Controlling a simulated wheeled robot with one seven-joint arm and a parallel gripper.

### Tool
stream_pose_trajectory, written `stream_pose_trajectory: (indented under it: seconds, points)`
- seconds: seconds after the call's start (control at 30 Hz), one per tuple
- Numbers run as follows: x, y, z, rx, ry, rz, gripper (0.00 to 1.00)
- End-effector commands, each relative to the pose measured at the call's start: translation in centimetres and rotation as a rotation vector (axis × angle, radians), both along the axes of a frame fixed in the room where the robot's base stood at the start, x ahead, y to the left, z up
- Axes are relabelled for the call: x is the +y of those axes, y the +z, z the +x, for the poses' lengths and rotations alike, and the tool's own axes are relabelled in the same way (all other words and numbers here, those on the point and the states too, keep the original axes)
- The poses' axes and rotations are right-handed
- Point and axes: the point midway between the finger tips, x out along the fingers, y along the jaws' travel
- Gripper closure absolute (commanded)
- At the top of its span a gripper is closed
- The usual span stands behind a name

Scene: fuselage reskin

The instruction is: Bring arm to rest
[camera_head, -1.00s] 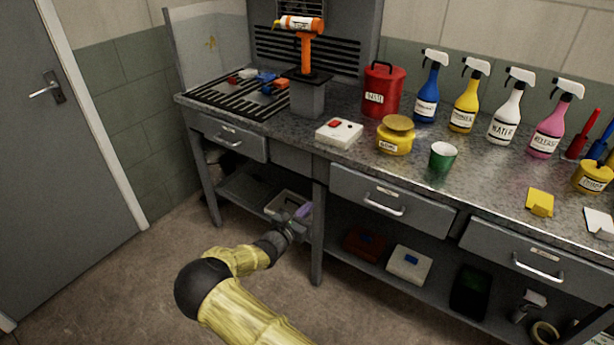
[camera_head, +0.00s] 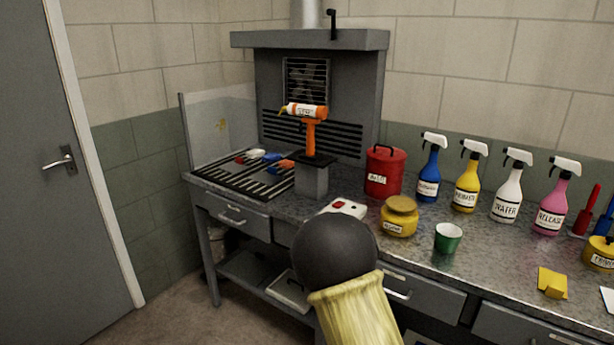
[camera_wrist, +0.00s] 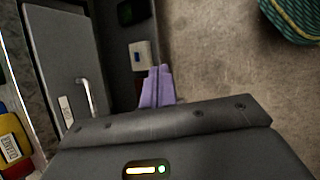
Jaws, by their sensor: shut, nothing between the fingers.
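My gripper (camera_wrist: 157,87) shows in the wrist view as two purple fingers, pressed together with nothing between them. They are in front of the workbench, with the lower shelf and floor beyond. In the head view my gripper is hidden behind my own arm. My arm's black joint and yellow sleeve rise at the lower middle, in front of the bench edge.
The grey workbench (camera_head: 490,287) carries a red bin (camera_head: 384,172), a yellow jar (camera_head: 399,216), a green cup (camera_head: 447,238) and several spray bottles. A drawer handle (camera_wrist: 85,99) is left of my fingers.

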Motion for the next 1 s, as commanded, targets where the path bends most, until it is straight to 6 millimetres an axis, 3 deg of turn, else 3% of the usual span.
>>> stream_pose_trajectory:
  seconds: [0.2,0.5,0.9,1.0]
  points:
    - [0.4,2.9,-4.9,-0.104,-0.282,0.265,1.00]
    - [1.8,7.3,-10.5,-0.265,-0.616,0.545,1.00]
    - [2.6,10.6,-14.9,-0.427,-0.875,0.721,1.00]
    - [2.7,12.5,-14.8,-0.422,-0.872,0.719,1.00]
